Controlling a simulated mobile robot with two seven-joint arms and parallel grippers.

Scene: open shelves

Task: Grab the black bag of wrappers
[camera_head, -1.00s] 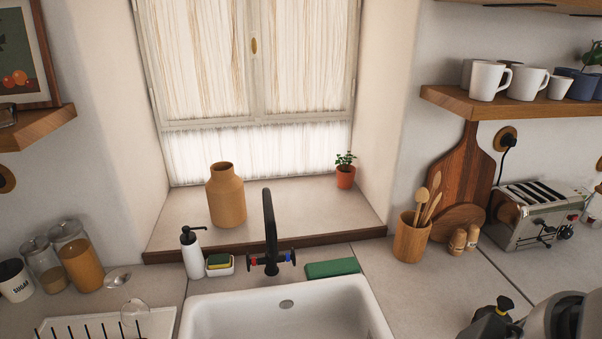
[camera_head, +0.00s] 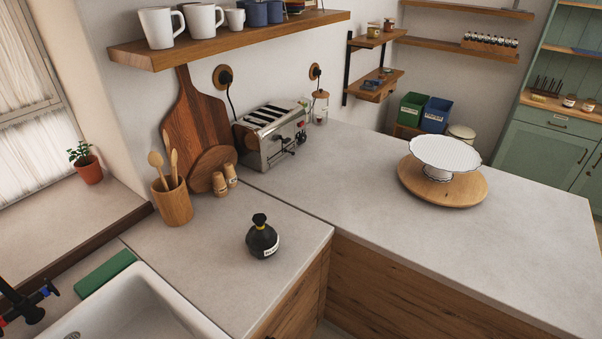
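A small black rounded item (camera_head: 262,241) with a narrow neck, a knob-like top and a pale label stands upright on the near part of the counter, close to its front edge. It looks like a bottle or a tied bag; I cannot tell which, and its label is too small to read. No other black bag shows. Neither of my grippers is in view, and nothing touches the black item.
A wooden utensil pot (camera_head: 172,203), two small wooden shakers (camera_head: 225,181) and a toaster (camera_head: 271,137) stand behind it. The white sink (camera_head: 130,310) is at lower left. A white cake stand (camera_head: 440,155) is at right. Counter around the black item is clear.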

